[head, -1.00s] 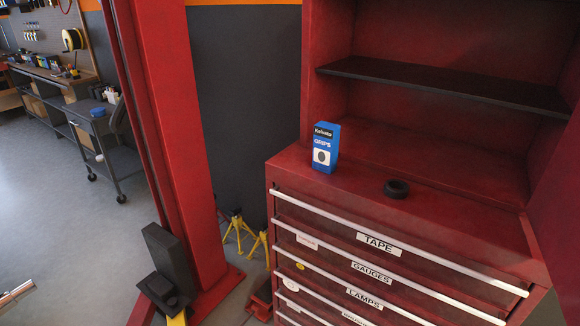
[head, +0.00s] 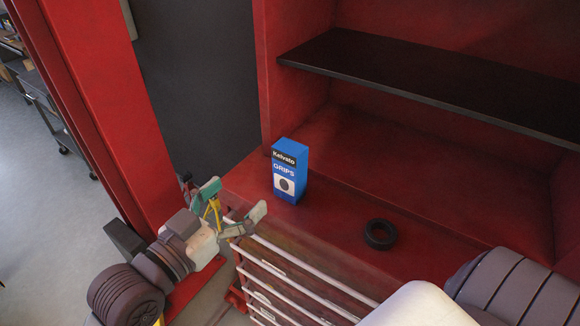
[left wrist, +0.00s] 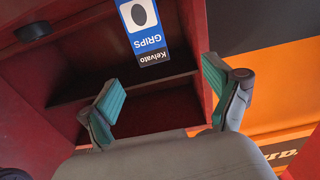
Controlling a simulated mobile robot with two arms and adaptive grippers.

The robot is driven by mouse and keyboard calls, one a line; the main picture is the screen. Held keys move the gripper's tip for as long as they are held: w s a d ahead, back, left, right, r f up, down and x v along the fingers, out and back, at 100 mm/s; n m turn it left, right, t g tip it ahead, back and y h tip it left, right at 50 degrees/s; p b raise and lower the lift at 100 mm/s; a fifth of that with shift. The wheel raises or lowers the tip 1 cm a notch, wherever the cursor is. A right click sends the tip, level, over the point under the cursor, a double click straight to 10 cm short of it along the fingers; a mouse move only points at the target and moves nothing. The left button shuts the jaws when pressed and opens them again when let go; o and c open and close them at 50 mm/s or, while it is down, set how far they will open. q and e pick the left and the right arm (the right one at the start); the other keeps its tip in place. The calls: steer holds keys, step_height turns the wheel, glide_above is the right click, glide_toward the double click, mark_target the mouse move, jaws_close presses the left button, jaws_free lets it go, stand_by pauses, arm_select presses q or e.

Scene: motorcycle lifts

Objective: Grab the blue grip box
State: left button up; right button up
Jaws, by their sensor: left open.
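The blue grip box (head: 290,171) stands upright on the red cabinet top (head: 325,235), near its left end. Its black-and-white label and the word GRIPS face me. My left gripper (head: 234,200) is open and empty, in front of the box and to its left, apart from it. In the left wrist view the box (left wrist: 146,35) shows upside down, beyond the open fingers (left wrist: 160,98) and between them sideways. My right gripper is not in view; only part of my right arm shows at the lower right.
A black ring (head: 380,234) lies on the cabinet top to the right of the box. A dark shelf (head: 430,85) spans the cabinet above. A red lift post (head: 95,110) stands close on the left. Drawers with pale handles are below.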

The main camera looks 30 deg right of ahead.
mark_target(283, 158)
arm_select(q)
steer(key=x, duration=0.2)
steer(key=p+x, duration=0.1)
steer(key=x, duration=0.2)
steer(key=s+r+p+x, duration=0.1)
steer(key=x, duration=0.2)
steer(key=shift+d+r, duration=0.1)
steer(key=shift+d, duration=0.35)
steer(key=p+x, duration=0.2)
steer(key=x, duration=0.2)
steer(key=shift+d, duration=0.35)
steer(key=shift+w+d, duration=0.1)
steer(key=shift+d, duration=0.2)
steer(key=shift+a, duration=0.1)
steer(key=shift+c, duration=1.3)
steer(key=c, duration=0.8)
steer(key=shift+c, duration=1.4)
